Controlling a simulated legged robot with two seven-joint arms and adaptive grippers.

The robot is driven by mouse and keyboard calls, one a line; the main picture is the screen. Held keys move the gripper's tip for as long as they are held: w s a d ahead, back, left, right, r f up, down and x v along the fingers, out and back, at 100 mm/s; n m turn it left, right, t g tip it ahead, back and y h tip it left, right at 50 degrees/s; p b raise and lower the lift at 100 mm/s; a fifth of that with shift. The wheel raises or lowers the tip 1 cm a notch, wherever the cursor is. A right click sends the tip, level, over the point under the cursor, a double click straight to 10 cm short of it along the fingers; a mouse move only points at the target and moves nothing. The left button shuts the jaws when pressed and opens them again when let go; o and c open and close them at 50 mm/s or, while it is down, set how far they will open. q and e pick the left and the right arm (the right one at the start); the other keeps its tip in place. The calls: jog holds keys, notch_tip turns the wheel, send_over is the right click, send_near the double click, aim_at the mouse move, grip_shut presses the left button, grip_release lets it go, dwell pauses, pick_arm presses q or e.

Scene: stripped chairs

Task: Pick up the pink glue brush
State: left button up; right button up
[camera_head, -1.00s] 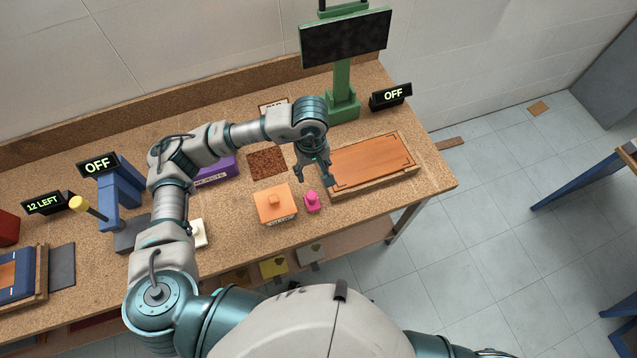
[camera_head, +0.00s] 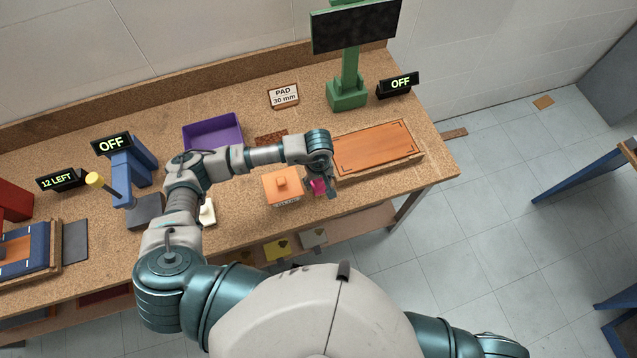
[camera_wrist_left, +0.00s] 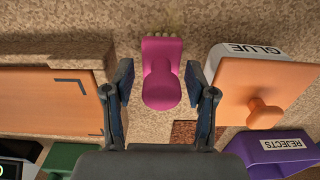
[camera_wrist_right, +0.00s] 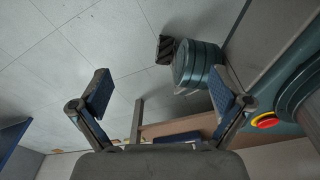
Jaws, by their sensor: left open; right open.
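The pink glue brush (camera_wrist_left: 160,82) stands on the bench between the orange glue box and the wooden board. In the head view the brush (camera_head: 319,187) is partly hidden by my left gripper (camera_head: 323,192). In the left wrist view my left gripper (camera_wrist_left: 160,105) is open, with one finger on each side of the pink knob and visible gaps between. My right gripper (camera_wrist_right: 160,100) is open and empty, over the floor away from the bench.
The orange glue box (camera_head: 283,187) is close on the left of the brush. The wooden board (camera_head: 375,149) lies on the right. A purple rejects bin (camera_head: 212,132) and a green monitor stand (camera_head: 347,92) are further back. The bench's front edge is near.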

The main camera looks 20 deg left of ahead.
pick_arm(q)
jog(key=shift+a+f, duration=0.15)
jog(key=shift+f, duration=0.65)
jog(key=c, duration=1)
jog(key=shift+o, duration=0.2)
jog(key=shift+r, duration=0.15)
